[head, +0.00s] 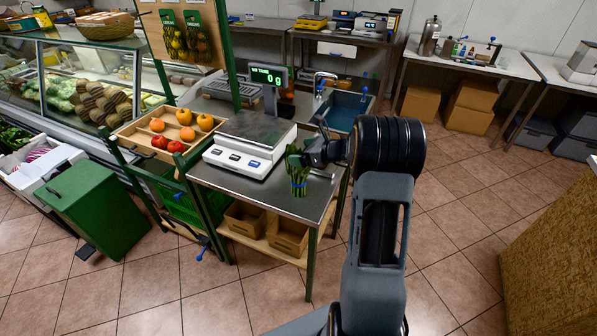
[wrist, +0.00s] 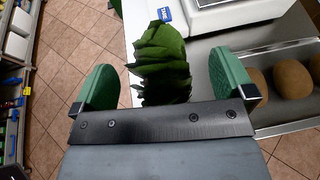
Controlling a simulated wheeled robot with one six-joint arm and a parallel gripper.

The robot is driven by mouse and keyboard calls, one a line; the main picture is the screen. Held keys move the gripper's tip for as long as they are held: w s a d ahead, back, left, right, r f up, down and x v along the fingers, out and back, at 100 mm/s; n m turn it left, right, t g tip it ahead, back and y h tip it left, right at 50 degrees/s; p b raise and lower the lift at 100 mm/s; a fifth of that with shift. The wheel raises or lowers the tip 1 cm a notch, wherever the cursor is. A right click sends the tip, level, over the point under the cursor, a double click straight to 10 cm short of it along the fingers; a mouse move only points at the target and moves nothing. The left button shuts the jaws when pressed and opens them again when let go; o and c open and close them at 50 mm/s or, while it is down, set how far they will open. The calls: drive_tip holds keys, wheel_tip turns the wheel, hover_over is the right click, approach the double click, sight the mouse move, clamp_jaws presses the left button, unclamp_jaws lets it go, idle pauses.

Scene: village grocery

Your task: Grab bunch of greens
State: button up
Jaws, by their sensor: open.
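A bunch of dark green leaves (head: 299,183) with a blue band stands upright on the steel table (head: 262,199), just right of the white scale (head: 248,150). My gripper (head: 303,158) is at the upper part of the bunch, coming in from the right. In the wrist view the jaws of my gripper (wrist: 164,70) are open, with a green pad on each side. The leafy bunch (wrist: 163,50) lies between the pads, with visible gaps on both sides. Its lower part is hidden behind the gripper's dark crossbar.
The scale (wrist: 235,14) is close beyond the jaws in the wrist view. A wooden tray of tomatoes and orange fruit (head: 127,137) stands left of the scale. A green bin (head: 97,210) is at the left. Open tiled floor lies right of the table.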

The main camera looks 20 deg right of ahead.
drive_tip(key=c, duration=1.5)
